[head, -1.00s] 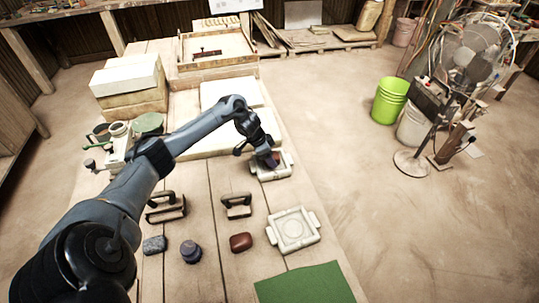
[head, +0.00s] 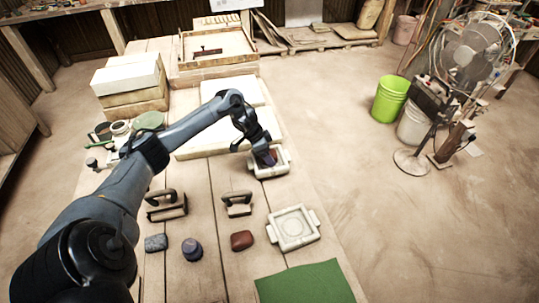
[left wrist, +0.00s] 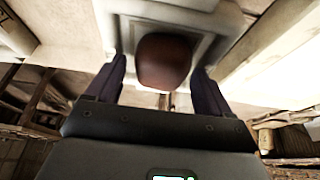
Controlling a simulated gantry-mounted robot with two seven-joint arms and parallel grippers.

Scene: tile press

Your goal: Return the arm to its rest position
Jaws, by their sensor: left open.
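My left gripper (head: 268,156) hangs over the far white plaster mould (head: 272,173), at the right edge of the table. In the left wrist view its two dark fingers (left wrist: 158,68) are spread on either side of a red-brown clay lump (left wrist: 164,62), with gaps between fingers and lump. The lump lies at the pale mould (left wrist: 222,45); whether it touches the mould floor is hard to tell. The arm partly hides lump and mould in the head view. My right gripper is not in view.
A second mould (head: 294,229) stands empty nearer, beside a red-brown lump (head: 242,240) and a green mat (head: 305,284). Two handled wooden tools (head: 237,204) (head: 167,206) stand on the planks. White slabs (head: 212,143) and stacked blocks (head: 128,80) lie behind.

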